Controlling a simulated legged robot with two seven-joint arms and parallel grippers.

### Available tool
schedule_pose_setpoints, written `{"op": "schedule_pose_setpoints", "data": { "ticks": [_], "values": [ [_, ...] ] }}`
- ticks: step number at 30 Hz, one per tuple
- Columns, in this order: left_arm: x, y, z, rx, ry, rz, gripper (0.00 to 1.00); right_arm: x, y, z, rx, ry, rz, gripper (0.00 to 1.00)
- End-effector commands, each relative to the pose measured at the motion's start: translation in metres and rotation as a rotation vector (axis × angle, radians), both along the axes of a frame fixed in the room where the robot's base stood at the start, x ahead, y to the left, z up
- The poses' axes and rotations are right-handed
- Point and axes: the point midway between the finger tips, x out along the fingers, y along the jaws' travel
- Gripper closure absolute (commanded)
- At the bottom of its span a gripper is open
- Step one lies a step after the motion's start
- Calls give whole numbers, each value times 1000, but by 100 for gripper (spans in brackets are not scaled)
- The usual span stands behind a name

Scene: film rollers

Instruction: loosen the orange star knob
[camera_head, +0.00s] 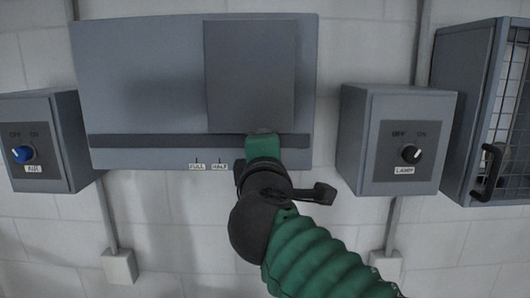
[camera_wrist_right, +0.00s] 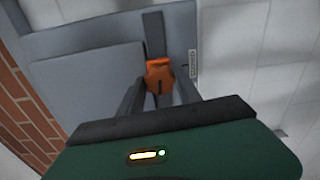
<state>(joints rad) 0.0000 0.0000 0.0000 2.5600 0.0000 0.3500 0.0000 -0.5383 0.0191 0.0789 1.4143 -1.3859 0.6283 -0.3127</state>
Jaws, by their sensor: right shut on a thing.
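The orange star knob (camera_wrist_right: 159,72) shows in the right wrist view, between the two dark fingers of my right gripper (camera_wrist_right: 160,90). The fingers are shut on it. The knob sits on a dark horizontal strip (camera_head: 160,141) along the lower part of a large grey wall panel (camera_head: 140,80). In the head view my right gripper (camera_head: 262,140) reaches up to this strip and hides the knob. My right gripper is just right of the small labels FULL (camera_head: 197,167) and HALF (camera_head: 219,167). My left gripper is not in view.
A raised grey plate (camera_head: 250,75) is on the panel above my gripper. A LAMP box (camera_head: 395,140) and a mesh-fronted cabinet (camera_head: 462,100) are at the right. The wall below the panel is mostly clear.

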Motion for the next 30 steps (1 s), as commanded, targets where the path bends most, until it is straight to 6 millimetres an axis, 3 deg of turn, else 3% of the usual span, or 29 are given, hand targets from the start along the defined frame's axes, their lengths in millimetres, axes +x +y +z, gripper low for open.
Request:
{"op": "schedule_pose_setpoints", "data": {
  "ticks": [1,12,27,28,30],
  "values": [
    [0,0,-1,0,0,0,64,2,1,-8,-32,13,-1,100],
    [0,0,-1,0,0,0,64,2,1,-9,-179,14,0,100],
    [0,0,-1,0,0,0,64,2,1,-9,-197,15,-1,100],
    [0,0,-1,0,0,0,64,2,1,-9,-197,15,-1,57],
    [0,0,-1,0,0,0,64,2,1,-9,-197,14,0,47]
  ]
}}
